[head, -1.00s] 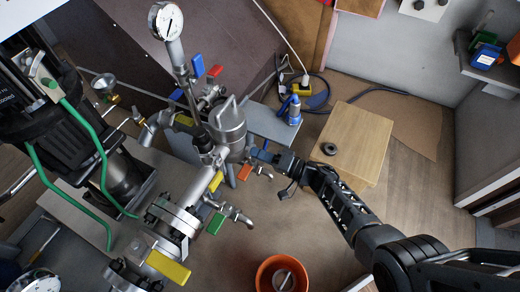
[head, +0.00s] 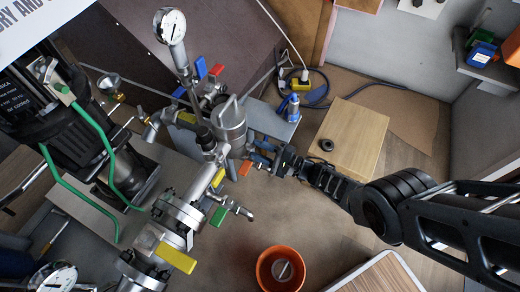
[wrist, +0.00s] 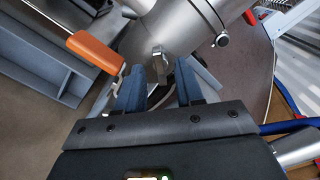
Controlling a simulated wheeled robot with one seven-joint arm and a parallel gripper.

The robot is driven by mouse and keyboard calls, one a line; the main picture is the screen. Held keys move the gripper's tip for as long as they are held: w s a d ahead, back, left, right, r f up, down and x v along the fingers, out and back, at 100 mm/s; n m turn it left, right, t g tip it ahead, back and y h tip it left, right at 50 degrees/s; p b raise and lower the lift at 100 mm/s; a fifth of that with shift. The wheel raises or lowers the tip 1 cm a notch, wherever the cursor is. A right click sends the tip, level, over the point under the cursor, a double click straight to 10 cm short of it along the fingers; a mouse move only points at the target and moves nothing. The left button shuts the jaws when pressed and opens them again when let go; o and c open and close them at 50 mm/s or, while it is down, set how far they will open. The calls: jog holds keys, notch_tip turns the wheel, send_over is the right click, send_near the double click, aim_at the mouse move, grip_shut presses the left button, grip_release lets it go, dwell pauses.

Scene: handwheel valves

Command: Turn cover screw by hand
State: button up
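A steel vessel (head: 230,128) with a crossbar on top stands among the pipework in the head view. In the wrist view its grey metal body (wrist: 190,28) fills the top middle. A small flat metal tab (wrist: 158,64), which looks like the cover screw, sticks out from it. My gripper (wrist: 160,80) is open, with its two blue fingers pointing at the vessel. The tab shows between and just beyond the fingertips; I cannot tell whether they touch it. In the head view my gripper (head: 257,153) is close to the vessel's right side, and the tab cannot be made out there.
An orange lever (wrist: 95,52) is close left of the fingers. A green lever (head: 218,217) and a yellow lever (head: 175,258) are on the lower pipework. An orange bucket (head: 280,270) stands on the floor. A wooden box (head: 350,140) stands behind my arm.

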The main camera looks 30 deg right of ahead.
jog(key=shift+s+d, duration=0.1)
jog(key=shift+p+v, duration=0.85)
jog(key=shift+v, duration=1.7)
jog(key=shift+s+d, duration=0.15)
jog(key=shift+s, duration=0.15)
jog(key=shift+d, duration=0.1)
jog(key=p+v, duration=0.1)
jog(key=v, duration=0.6)
jog(key=shift+s, duration=0.3)
jog(key=shift+d, duration=0.1)
